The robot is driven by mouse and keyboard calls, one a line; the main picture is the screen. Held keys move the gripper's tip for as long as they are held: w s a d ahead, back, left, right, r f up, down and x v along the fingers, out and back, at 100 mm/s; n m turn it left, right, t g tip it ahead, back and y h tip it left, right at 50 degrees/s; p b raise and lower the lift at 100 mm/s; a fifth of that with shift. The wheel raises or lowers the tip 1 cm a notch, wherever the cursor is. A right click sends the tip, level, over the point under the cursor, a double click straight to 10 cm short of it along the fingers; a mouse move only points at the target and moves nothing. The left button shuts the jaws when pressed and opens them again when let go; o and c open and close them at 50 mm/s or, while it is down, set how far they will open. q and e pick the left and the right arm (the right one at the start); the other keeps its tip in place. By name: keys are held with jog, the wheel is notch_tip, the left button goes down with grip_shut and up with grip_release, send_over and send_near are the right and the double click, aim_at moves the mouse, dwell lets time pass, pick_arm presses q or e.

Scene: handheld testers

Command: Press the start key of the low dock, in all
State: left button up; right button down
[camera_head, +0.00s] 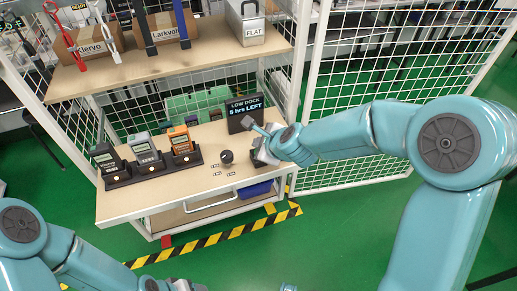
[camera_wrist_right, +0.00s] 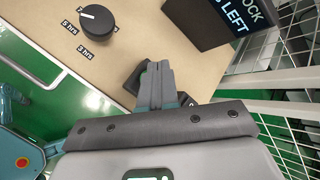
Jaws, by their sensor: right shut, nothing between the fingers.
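The low dock's black display (camera_head: 245,113) stands at the right end of the bench and reads "LOW DOCK 5 hrs LEFT". It also shows in the right wrist view (camera_wrist_right: 205,22). A black dial (camera_head: 227,156) with hour marks sits in front of it, and is clear in the right wrist view (camera_wrist_right: 97,22). My right gripper (camera_head: 257,143) is shut and empty, over the bench's right end. In the right wrist view its fingertips (camera_wrist_right: 159,68) overlap a small black housing (camera_wrist_right: 134,78), mostly hidden behind them. I cannot make out the start key or any contact.
A black charging rack (camera_head: 152,172) with three handheld testers stands on the left of the wooden bench (camera_head: 195,185). A shelf above holds boxes (camera_head: 88,45) and a grey case (camera_head: 245,22). White mesh panels (camera_head: 345,120) close in the right side. A blue bin (camera_head: 253,190) sits below.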

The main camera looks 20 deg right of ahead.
aim_at(263, 174)
jog(key=shift+r, duration=0.1)
notch_tip(263, 174, up, 5)
jog(key=p, duration=0.5)
dwell(0.7)
jog(key=s+f+n, duration=0.1)
jog(key=f, duration=0.1)
jog(key=s+f+n+g+p, duration=0.1)
jog(key=f+n, duration=0.1)
jog(key=s+f+n+g, duration=0.1)
jog(key=s+f, duration=0.1)
jog(key=shift+a+f+n+p, duration=0.2)
jog(key=shift+n+p, duration=0.1)
jog(key=shift+p, duration=0.1)
jog(key=s+a+f+n+g+p, duration=0.1)
jog(key=s+f+n+g, duration=0.1)
jog(key=s+f+n, duration=0.2)
jog(key=s+a+f+n+g+y+p, duration=0.1)
jog(key=s+f+n+g+p, duration=0.1)
jog(key=s+f+n, duration=0.2)
jog(key=s+a+f+n+g+p, duration=0.1)
jog(key=s+f+n, duration=0.3)
jog(key=s+n, duration=0.5)
jog(key=s+a+g, duration=0.1)
jog(key=s, duration=0.4)
jog(key=shift+s+f+n+g+y+p, duration=0.2)
jog(key=shift+n+g+y+p, duration=0.1)
jog(key=shift+y, duration=0.1)
